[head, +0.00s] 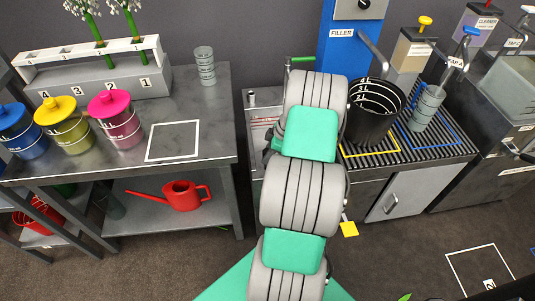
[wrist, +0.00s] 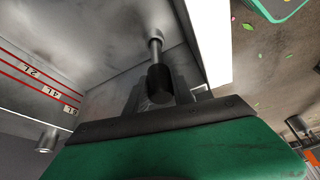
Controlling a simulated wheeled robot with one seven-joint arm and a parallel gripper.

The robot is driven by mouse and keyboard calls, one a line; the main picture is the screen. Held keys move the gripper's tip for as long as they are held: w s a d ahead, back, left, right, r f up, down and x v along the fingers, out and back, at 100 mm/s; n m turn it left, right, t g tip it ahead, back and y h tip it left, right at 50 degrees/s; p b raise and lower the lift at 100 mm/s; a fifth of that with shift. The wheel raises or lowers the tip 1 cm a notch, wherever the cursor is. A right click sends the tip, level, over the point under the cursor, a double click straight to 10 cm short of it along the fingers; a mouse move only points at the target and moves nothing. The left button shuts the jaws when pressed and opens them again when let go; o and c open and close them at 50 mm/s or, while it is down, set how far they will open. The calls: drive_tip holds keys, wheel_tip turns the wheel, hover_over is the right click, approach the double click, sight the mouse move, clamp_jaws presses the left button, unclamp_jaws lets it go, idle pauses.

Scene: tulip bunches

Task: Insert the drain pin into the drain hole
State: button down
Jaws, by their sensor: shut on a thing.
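The drain pin (wrist: 160,82) shows in the wrist view with a dark, thick grip part and a thinner grey shaft. My gripper (wrist: 163,92) is shut on the dark part, which sits between its two fingers. The shaft points away from the gripper, and its far end meets a round grey collar against a grey surface. I cannot tell whether this collar is the drain hole or part of the pin. No drain hole is clearly visible. In the head view my arm hides the gripper and pin.
A metal basin (head: 262,116) with red level lines stands left of my arm. To the right, a black bucket (head: 373,112) and a clear cylinder (head: 427,106) stand on a slatted grate. The blue filler (head: 350,50) rises behind. The left table has a clear white square (head: 174,141).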

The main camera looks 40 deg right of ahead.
drive_tip(key=shift+f, duration=0.3)
drive_tip(key=c, duration=1)
unclamp_jaws()
drive_tip(key=shift+r+p, duration=1.2)
drive_tip(key=shift+r, duration=1.35)
